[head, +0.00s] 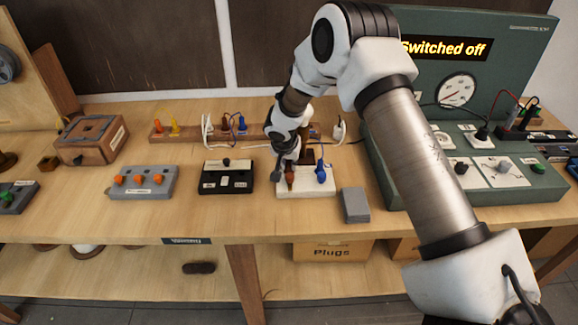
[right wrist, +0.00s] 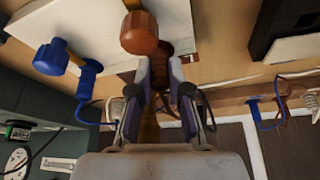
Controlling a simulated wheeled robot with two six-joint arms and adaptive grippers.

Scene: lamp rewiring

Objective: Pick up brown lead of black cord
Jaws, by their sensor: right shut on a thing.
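My right gripper (head: 288,160) reaches down over the white terminal block (head: 310,187). In the right wrist view its fingers (right wrist: 158,85) are closed around a brown lead (right wrist: 157,70), mostly hidden between them. Just in front of it is the brown terminal knob (right wrist: 140,33) of the block, which also shows in the head view (head: 290,178). A blue lead (right wrist: 88,78) stands beside the blue terminal knob (right wrist: 50,57). The black cord is mostly hidden behind my arm; a dark strand (head: 357,141) shows to the right. My left gripper is not in view.
A black switch block (head: 226,190), a grey block with orange knobs (head: 143,193) and a grey slab (head: 356,216) are nearby. A wooden rack (head: 191,132) with leads stands behind. A green tester (head: 515,205) reading "Switched off" fills the right.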

